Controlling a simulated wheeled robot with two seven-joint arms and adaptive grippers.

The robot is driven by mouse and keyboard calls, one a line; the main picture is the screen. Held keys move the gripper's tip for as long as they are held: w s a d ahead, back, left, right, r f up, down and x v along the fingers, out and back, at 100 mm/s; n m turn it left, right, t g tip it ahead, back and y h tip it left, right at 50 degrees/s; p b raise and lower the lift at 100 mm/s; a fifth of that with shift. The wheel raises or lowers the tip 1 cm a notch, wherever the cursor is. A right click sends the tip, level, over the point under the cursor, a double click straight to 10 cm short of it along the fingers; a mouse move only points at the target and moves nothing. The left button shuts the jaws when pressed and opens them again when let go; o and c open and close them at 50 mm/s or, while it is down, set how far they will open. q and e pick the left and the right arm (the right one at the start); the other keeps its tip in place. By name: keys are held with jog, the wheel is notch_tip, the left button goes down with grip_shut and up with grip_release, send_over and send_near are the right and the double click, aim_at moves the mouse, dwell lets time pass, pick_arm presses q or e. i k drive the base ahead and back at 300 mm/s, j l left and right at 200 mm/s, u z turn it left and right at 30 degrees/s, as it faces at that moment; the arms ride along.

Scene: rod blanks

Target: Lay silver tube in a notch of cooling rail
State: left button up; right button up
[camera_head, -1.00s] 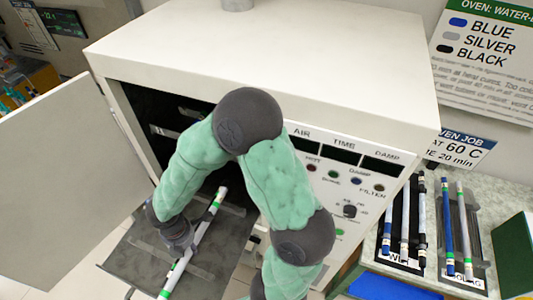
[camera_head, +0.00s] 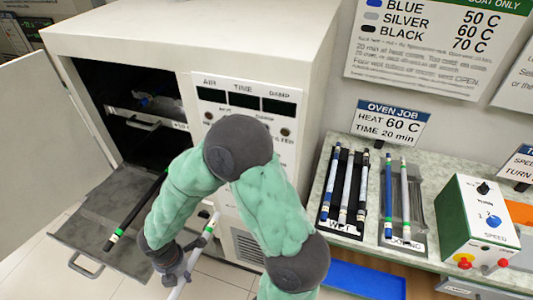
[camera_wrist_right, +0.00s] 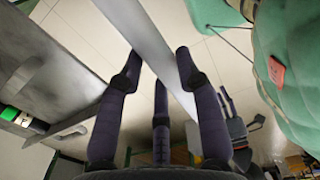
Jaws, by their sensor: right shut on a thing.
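The silver tube (camera_head: 209,228), with a green band near its pale upper end, is held by my right gripper (camera_head: 172,275) in front of the oven. It slants clear of the oven tray. In the right wrist view the tube (camera_wrist_right: 150,40) runs between the fingers of my right gripper (camera_wrist_right: 158,70). The cooling rail (camera_head: 418,215) is on the bench at the right, with a blue tube (camera_head: 388,200) and a silver tube (camera_head: 405,195) lying in it. A small dark shape in the right wrist view looks like my left gripper (camera_wrist_right: 235,120); its jaws are unclear.
The oven stands open, its door at the left. A black tube (camera_head: 135,208) lies on the pulled-out tray (camera_head: 80,225). The wet rack (camera_head: 335,222) with several tubes stands left of the cooling rail. A control box (camera_head: 480,225) stands right of it. A blue bin (camera_head: 365,280) is below.

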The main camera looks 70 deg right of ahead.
aim_at(420, 200)
jog(key=k+l+z, duration=0.1)
jog(key=k+z, duration=0.3)
jog(key=k, duration=1)
jog(key=z, duration=1.4)
